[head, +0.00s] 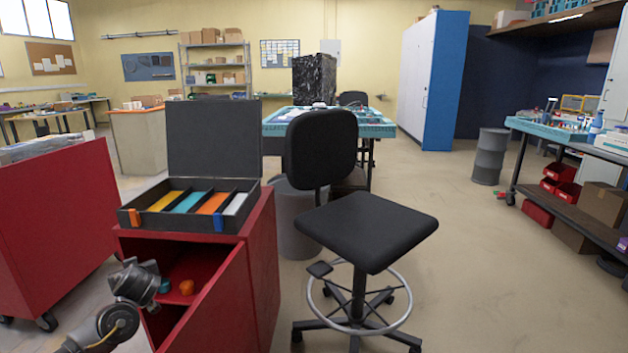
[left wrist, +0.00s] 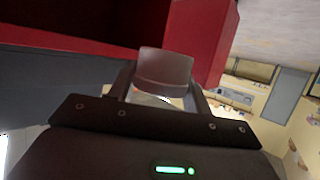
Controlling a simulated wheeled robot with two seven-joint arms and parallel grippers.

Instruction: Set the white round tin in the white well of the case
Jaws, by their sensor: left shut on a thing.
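The black case (head: 178,223) sits on top of the red cabinet with its lid (head: 213,138) standing open. Its wells run yellow, teal, orange and, at the right end, white (head: 236,204); the white well looks empty. My left gripper (left wrist: 163,82) is shut on a pale, greyish-white round tin (left wrist: 165,66), seen between the two fingers in the left wrist view. In the head view my left gripper (head: 137,282) is low, in front of the cabinet's open compartment and below the case; the tin cannot be made out there. My right gripper is not in view.
A teal piece (head: 164,286) and an orange piece (head: 186,287) lie in the open red compartment (head: 205,268). A black chair (head: 366,230) stands close to the cabinet's right. Another red cabinet (head: 55,225) is at left. Open floor lies further right.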

